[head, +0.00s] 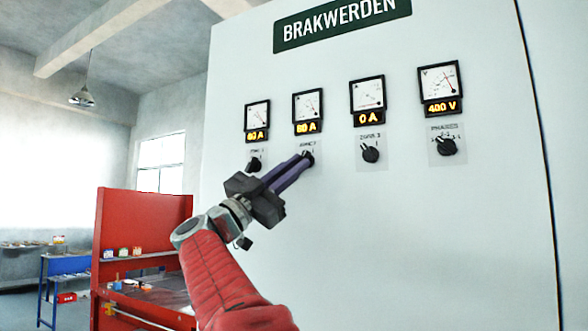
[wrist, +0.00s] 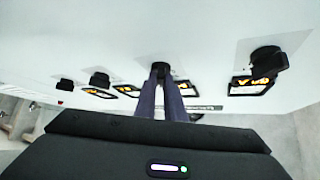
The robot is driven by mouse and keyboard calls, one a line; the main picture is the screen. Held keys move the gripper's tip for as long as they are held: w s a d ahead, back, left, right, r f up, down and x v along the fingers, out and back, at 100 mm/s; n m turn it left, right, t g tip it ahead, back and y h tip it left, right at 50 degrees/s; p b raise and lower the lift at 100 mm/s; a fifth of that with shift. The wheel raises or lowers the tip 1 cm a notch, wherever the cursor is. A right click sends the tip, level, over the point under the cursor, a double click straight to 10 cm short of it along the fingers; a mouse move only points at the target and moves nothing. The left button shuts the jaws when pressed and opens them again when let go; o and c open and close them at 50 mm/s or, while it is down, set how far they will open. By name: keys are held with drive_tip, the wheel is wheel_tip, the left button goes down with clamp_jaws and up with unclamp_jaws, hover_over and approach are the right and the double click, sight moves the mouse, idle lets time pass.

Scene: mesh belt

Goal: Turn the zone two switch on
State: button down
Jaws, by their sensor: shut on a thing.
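The zone two switch (head: 308,159) is a small black rotary knob, second from the left on the pale cabinet front. My gripper (head: 303,161) reaches it from the lower left, its two long fingers shut on the knob. The fingers hide part of the knob, so I cannot tell exactly which way it points. In the wrist view the knob (wrist: 160,68) sits between the fingertips.
Other knobs flank it: zone one (head: 254,164) close on the left, zone three (head: 370,152) on the right under a 0 A display, and phases (head: 446,146) farther right under 400 V. A red workbench (head: 143,225) stands left of the cabinet. Space before the panel's right side is clear.

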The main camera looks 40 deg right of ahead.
drive_tip(key=shift+t, duration=0.3)
drive_tip(key=c, duration=1.8)
unclamp_jaws()
drive_tip(key=shift+c, duration=0.2)
drive_tip(key=v, duration=1.4)
drive_tip(key=shift+w+d, duration=0.1)
